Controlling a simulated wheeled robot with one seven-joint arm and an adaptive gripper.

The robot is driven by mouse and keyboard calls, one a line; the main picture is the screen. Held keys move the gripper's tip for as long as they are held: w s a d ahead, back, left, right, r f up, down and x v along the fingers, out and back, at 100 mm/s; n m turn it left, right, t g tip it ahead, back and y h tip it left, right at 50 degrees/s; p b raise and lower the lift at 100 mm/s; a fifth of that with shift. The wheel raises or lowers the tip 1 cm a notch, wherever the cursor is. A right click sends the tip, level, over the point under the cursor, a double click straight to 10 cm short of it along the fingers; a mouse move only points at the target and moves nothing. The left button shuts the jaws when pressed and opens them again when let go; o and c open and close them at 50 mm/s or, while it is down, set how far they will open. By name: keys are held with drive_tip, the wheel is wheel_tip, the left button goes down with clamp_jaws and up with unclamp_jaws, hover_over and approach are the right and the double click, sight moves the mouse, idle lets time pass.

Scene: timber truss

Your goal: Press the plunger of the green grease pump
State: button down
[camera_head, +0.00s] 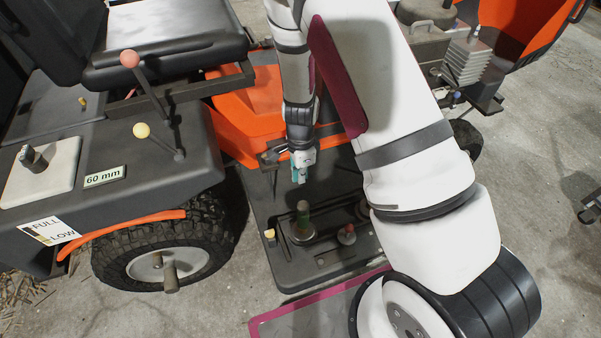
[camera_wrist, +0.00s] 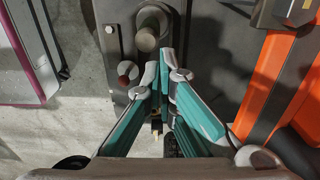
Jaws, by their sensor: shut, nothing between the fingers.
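The green grease pump (camera_head: 303,214) stands upright on a dark footplate, on a round base. In the wrist view its rounded plunger top (camera_wrist: 146,39) shows just beyond and left of my fingertips. My gripper (camera_head: 299,177) has teal fingers pointing down and is above the pump in the head view, apart from it. In the wrist view my gripper (camera_wrist: 165,62) is shut, with its tips together and nothing between them. I cannot tell the exact height of the gap to the plunger.
A red-topped knob (camera_head: 347,234) stands right of the pump, and a yellow-topped one (camera_head: 269,234) stands left. A black wheel (camera_head: 165,253) and a control console with red and yellow levers lie left. Orange bodywork (camera_head: 250,110) is behind. Concrete floor is open at the right.

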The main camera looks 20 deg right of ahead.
wheel_tip(320, 180, down, 9)
drive_tip(key=b, duration=0.3)
drive_tip(key=shift+f, duration=0.15)
drive_tip(key=shift+f+b, duration=1)
drive_tip(key=shift+f, duration=0.45)
drive_tip(key=shift+r, duration=0.1)
drive_tip(key=shift+r+p, duration=0.5)
wheel_tip(320, 180, up, 13)
drive_tip(key=p, duration=0.5)
drive_tip(key=shift+p, duration=0.35)
drive_tip(key=shift+w, duration=0.1)
